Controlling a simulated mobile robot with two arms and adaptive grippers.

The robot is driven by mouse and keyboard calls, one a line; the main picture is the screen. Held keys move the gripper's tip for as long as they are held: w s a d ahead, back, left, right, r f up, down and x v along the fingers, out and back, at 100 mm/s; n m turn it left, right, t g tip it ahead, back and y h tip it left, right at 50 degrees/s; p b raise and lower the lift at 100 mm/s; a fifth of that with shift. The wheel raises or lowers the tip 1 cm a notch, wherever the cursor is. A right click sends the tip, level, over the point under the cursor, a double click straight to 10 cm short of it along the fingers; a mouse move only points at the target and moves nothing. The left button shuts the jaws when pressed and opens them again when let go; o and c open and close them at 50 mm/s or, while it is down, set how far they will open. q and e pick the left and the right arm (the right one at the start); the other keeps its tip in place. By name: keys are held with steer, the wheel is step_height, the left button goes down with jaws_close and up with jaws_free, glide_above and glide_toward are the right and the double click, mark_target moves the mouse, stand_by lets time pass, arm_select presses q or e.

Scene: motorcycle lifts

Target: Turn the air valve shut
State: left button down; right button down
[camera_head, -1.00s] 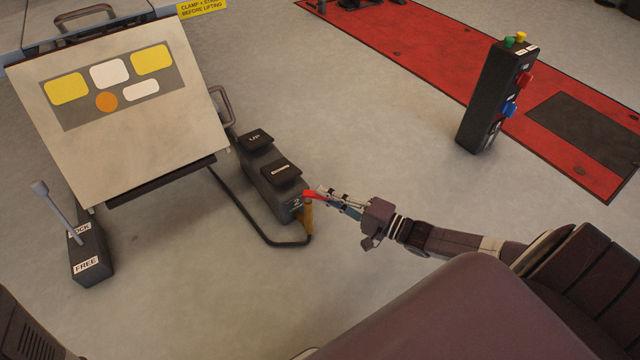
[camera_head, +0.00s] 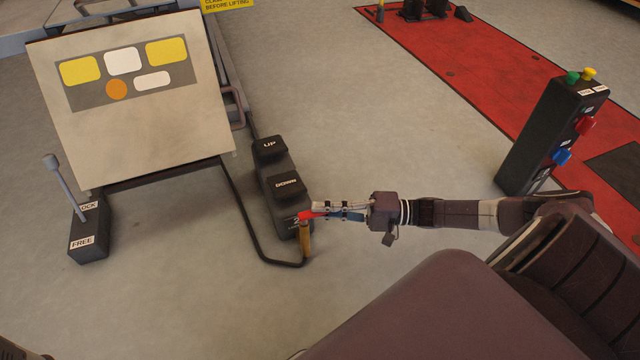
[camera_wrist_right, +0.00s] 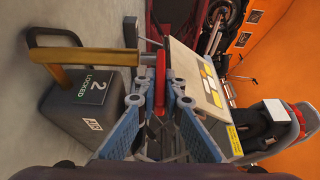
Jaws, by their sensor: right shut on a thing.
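The air valve has a red handle (camera_head: 305,215) on top of a brass-coloured pipe (camera_head: 306,242), at the near end of the black pedal unit (camera_head: 270,190). My right gripper (camera_head: 316,212) comes in from the right and is shut on the red handle. In the right wrist view the red handle (camera_wrist_right: 160,82) stands between the two blue fingers, and the brass pipe (camera_wrist_right: 85,55) runs left from it. The pedal unit's end (camera_wrist_right: 92,95) reads "2 LOCKED" and "AIR" there. My left gripper is not in view.
A tilted panel (camera_head: 130,100) with coloured patches stands at left. A lock lever box (camera_head: 88,232) is below it. A black hose or bar (camera_head: 245,225) curves round the pedals. A black post with buttons (camera_head: 550,135) stands right, by the red lift (camera_head: 470,70).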

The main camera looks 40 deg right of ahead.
stand_by(0.5)
steer(key=c, duration=2)
jaws_free()
steer(key=shift+c, duration=0.2)
steer(key=v, duration=1.2)
steer(key=shift+w+d, duration=0.15)
